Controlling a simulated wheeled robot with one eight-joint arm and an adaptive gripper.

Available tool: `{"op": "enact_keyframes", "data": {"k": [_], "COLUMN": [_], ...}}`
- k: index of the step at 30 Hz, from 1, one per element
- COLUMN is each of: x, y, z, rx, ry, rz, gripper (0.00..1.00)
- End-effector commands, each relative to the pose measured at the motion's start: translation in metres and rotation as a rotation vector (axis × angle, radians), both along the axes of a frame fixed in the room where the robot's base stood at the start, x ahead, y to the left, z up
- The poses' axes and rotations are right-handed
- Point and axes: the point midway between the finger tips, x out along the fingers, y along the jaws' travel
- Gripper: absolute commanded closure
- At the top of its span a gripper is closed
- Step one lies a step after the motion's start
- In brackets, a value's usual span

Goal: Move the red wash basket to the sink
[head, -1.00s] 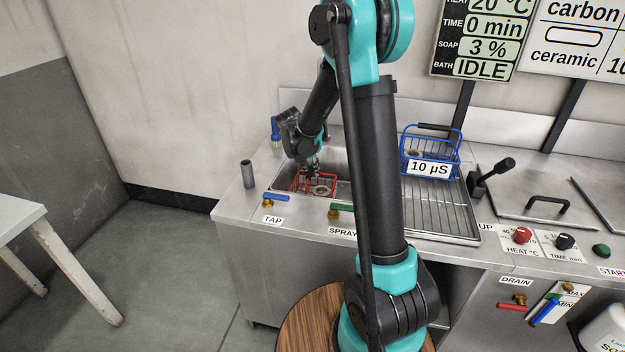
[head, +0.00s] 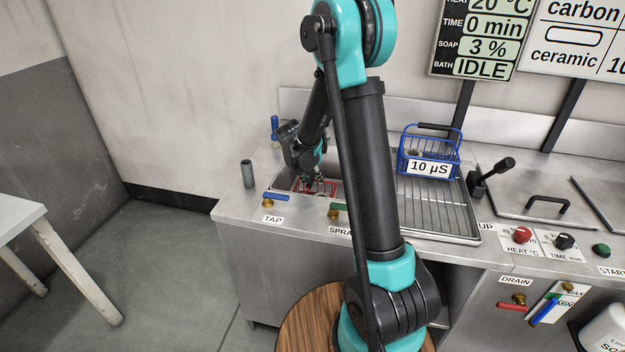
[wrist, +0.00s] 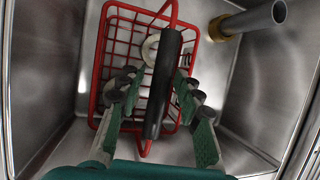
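The red wash basket (head: 321,187) sits low inside the sink (head: 285,183), mostly hidden behind the sink's front edge and my arm in the head view. In the wrist view the basket (wrist: 107,62) shows its red wire mesh and dark handle (wrist: 164,85). A pale ring (wrist: 151,49) shows in or through the mesh. My gripper (wrist: 158,82) reaches down over the basket, with its fingers apart on both sides of the handle and gaps visible. It also shows in the head view (head: 318,180).
A brass-and-grey pipe (wrist: 248,20) juts over the sink beside the basket. A blue basket (head: 430,152) stands on the ribbed drainboard (head: 450,208) to the right. The blue TAP lever (head: 276,197) and green SPRAY lever (head: 338,207) line the front edge.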

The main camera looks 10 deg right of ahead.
Motion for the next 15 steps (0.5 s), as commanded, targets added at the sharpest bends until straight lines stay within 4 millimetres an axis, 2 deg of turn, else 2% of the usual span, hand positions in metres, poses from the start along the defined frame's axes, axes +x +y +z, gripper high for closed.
{"op": "enact_keyframes", "data": {"k": [9, 15], "x": [0.0, -0.006], "y": [0.0, 0.007], "z": [0.002, 0.022], "rx": [0.0, 0.0], "ry": [0.0, 0.0], "rz": [0.0, 0.002], "gripper": [0.64, 0.64]}}
